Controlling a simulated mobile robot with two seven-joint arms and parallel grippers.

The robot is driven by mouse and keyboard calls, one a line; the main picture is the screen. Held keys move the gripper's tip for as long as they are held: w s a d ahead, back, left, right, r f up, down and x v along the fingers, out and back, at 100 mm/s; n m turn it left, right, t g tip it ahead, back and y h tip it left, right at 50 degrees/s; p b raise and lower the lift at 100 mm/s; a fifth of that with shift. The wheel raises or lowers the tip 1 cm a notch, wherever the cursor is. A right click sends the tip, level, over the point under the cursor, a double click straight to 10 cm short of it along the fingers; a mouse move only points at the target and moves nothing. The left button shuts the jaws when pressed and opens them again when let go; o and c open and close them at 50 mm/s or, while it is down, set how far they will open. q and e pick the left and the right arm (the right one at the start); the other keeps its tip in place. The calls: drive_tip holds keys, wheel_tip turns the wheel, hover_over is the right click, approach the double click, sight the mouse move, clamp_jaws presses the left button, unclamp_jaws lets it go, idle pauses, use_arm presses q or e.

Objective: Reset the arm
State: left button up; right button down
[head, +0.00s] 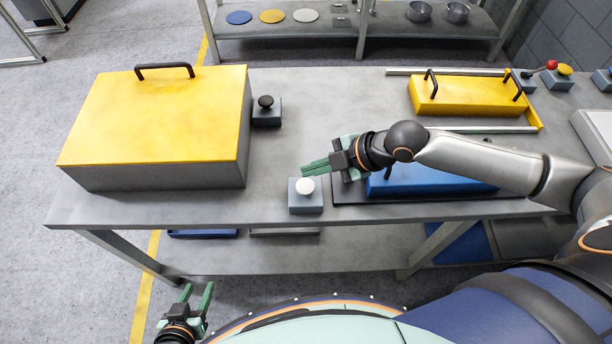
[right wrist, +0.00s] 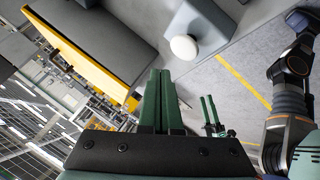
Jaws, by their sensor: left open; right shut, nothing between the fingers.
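My right gripper (head: 318,167) is shut and empty. It hangs over the table (head: 275,160), just above and behind a grey block with a white button (head: 306,186). In the right wrist view its green fingers (right wrist: 158,88) lie together, and the white button (right wrist: 184,47) shows above them. My left gripper (head: 198,297) is open and empty, low in front of the table near the bottom left. The right wrist view also shows the left gripper (right wrist: 208,110). My right arm reaches in from the right and partly hides a blue box (head: 430,180).
A large grey box with a yellow lid (head: 160,115) fills the table's left. A black-knobbed block (head: 266,110) stands beside it. A yellow two-handled box (head: 468,96) lies between pale rails at back right. A red-knobbed lever (head: 551,65) stands beyond. The table's middle is mostly clear.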

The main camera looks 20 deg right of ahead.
drive_tip(key=shift+r, duration=0.1)
idle(0.4)
drive_tip(key=s+a+f+m+h, duration=0.1)
drive_tip(key=s+a+m, duration=0.4)
drive_tip(key=s+m, duration=0.15)
drive_tip(key=s+d+f+m+g+h, duration=0.1)
drive_tip(key=s+d+f+m+h, duration=0.15)
drive_tip(key=s+d+m, duration=0.4)
drive_tip(key=s+d+f+m+g+h, duration=0.1)
drive_tip(key=s+d+f+m+h, duration=0.1)
drive_tip(key=s+d+m+h, duration=0.35)
drive_tip(key=w+a+f+t+y, duration=0.1)
drive_tip(key=w+f+t, duration=0.1)
drive_tip(key=f, duration=0.3)
drive_tip(key=w+a+f+t+y, duration=0.2)
drive_tip(key=w+f+t, duration=0.1)
drive_tip(key=f, duration=0.2)
drive_tip(key=shift+w+a+f+t+y, duration=0.25)
drive_tip(key=shift+a+f+t+y, duration=0.05)
drive_tip(key=shift+t, duration=0.1)
